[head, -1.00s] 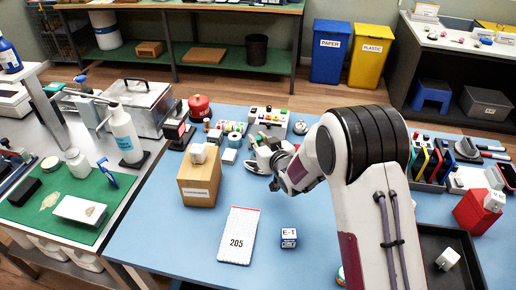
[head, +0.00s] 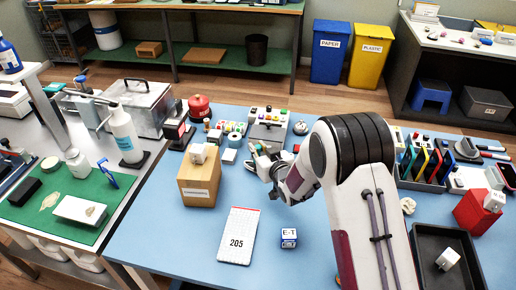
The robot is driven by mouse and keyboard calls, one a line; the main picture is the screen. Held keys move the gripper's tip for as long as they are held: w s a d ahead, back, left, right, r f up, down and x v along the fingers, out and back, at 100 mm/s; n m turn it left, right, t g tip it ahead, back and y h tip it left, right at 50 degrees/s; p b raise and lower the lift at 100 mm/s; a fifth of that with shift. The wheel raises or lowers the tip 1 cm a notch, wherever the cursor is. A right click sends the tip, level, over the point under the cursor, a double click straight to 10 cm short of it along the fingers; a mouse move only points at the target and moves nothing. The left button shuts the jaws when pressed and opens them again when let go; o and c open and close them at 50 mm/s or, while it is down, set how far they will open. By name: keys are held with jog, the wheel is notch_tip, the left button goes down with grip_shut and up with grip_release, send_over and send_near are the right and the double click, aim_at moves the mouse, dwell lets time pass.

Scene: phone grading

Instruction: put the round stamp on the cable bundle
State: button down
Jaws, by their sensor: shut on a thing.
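My gripper (head: 260,163) is above the blue table, left of my forearm and right of the wooden box. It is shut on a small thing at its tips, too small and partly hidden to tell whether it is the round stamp. A pale, looped thing (head: 408,205), which looks like the cable bundle, lies on the table just right of my arm, above the black tray. My gripper is well to the left of it and apart from it.
A wooden box (head: 198,184) with white blocks on top stands left of my gripper. A notepad marked 205 (head: 238,236) and an E-T cube (head: 288,238) lie in front. The black tray (head: 424,262) holds a white cube. A phone rack (head: 424,172) and red box (head: 474,212) stand right.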

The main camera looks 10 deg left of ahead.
jog(key=shift+f, duration=0.45)
jog(key=c, duration=1.9)
grip_release()
jog(key=shift+r, duration=0.4)
jog(key=shift+s+r, duration=0.1)
jog(key=shift+v, duration=5.9)
jog(key=shift+d+r, duration=0.1)
jog(key=shift+r, duration=0.05)
